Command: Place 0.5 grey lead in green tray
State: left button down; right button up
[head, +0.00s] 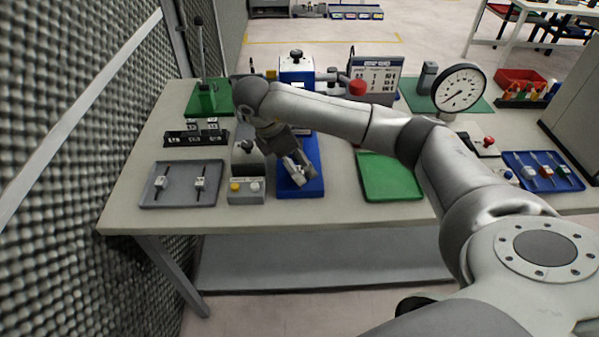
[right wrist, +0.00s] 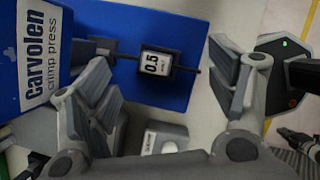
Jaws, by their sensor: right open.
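The 0.5 grey lead (right wrist: 158,63), with a white label block and thin dark ends, lies on the blue base of the crimp press in the right wrist view. In the head view my right gripper (head: 299,172) hangs over that blue base (head: 311,186) and mostly hides the lead. My right gripper (right wrist: 160,78) is open, its fingers on either side of the lead and apart from it. The green tray (head: 391,177) lies empty on the bench to the right of the press. My left gripper is not in view.
A grey tray (head: 179,198) with two leads and a button box (head: 247,191) are left of the press. A dial gauge (head: 459,88) and a blue tray (head: 566,182) with several leads are to the right. My right arm spans above the bench.

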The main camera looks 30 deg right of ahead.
aim_at(302, 171)
jog(key=x, duration=0.3)
jog(key=shift+s+d+f+p, duration=0.1)
jog(key=shift+p, duration=0.25)
jog(key=c, duration=0.9)
